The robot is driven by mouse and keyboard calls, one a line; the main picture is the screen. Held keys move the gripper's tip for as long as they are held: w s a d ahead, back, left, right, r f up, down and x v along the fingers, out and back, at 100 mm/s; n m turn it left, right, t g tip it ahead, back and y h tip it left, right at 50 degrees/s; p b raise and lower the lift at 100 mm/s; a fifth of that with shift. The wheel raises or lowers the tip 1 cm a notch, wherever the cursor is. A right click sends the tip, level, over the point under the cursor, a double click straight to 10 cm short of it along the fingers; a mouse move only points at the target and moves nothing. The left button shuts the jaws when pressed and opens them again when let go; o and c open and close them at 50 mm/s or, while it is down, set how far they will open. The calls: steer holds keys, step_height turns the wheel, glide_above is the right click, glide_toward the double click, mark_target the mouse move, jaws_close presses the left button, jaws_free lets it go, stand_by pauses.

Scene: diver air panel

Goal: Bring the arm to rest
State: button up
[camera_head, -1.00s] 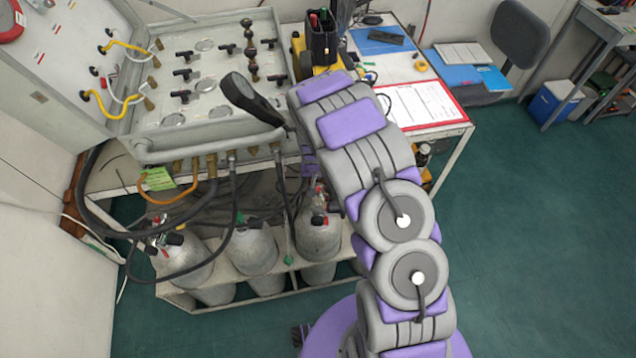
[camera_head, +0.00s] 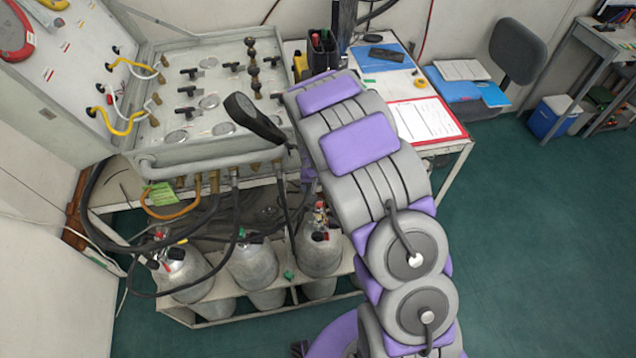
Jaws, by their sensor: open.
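My arm (camera_head: 358,150) is grey with purple pads. It rises from the lower right, bends over the two round joints, and reaches up and left in front of the bench. A bit of purple shows below its upper part, between the panel and the arm. My gripper cannot be made out; the arm's own links seem to hide it. I cannot see whether anything is near its jaws.
An air panel (camera_head: 160,150) with knobs, hoses and a black paddle-shaped item (camera_head: 252,118) stands left of the arm. Grey cylinders (camera_head: 252,266) stand below. A desk with a red-edged clipboard (camera_head: 424,120) is behind right. Green floor (camera_head: 540,250) is clear at right.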

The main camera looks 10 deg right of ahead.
steer(key=s+r+g, duration=0.2)
steer(key=s+r, duration=1.2)
steer(key=r, duration=0.4)
steer(key=s+r+n+g, duration=0.1)
steer(key=s+r, duration=0.3)
steer(key=s, duration=0.8)
steer(key=s+d+r+n+g, duration=0.1)
steer(key=s+r, duration=0.4)
steer(key=s, duration=0.7)
steer(key=shift+s+n+y, duration=0.3)
steer(key=shift+s+n, duration=0.05)
steer(key=shift+n, duration=0.05)
